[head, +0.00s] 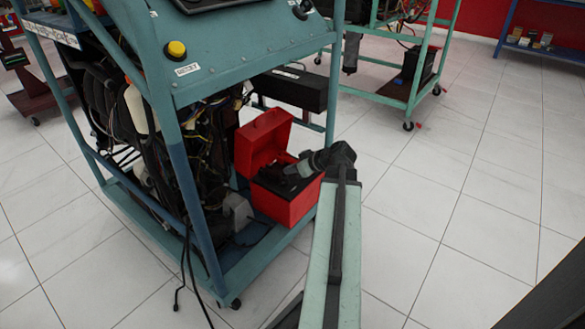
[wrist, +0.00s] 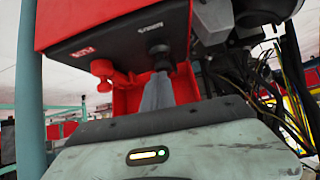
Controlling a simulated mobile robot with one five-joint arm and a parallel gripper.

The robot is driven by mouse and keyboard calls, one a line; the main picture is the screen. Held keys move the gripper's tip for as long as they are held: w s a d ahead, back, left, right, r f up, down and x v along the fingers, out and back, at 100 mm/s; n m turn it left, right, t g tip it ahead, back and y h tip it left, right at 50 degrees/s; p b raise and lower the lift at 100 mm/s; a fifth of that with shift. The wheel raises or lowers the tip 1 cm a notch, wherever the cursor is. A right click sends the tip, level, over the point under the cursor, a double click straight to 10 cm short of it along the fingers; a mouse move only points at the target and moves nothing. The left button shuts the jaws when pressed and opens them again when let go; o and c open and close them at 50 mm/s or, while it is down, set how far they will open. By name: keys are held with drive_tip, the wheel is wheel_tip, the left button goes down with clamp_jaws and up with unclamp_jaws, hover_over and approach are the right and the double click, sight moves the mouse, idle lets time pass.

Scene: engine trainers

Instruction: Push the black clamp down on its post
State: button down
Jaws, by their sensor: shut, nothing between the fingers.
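The black clamp (wrist: 159,49) is a small dark piece on its post at the dark face of the battery (wrist: 125,38) in the wrist view. My gripper (wrist: 159,76) is shut and empty. Its grey fingers point at the black clamp, and their tips look close to it or touching; I cannot tell which. How far the clamp sits down on its post is hidden. In the head view my gripper (head: 293,172) reaches into the open red battery box (head: 285,205), over the dark battery, and the clamp is too small to make out.
A red clamp or post (wrist: 103,69) stands left of the black one in the wrist view. The raised red lid (head: 263,138) is behind my gripper. The teal frame (head: 177,150) and engine wiring (head: 205,135) are close on the left. Tiled floor (head: 450,220) is clear on the right.

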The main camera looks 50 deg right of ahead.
drive_tip(key=p+v, duration=0.5)
drive_tip(key=v, duration=0.2)
drive_tip(key=shift+s+r+p, duration=0.2)
drive_tip(key=shift+s+p, duration=0.1)
drive_tip(key=shift+s, duration=0.05)
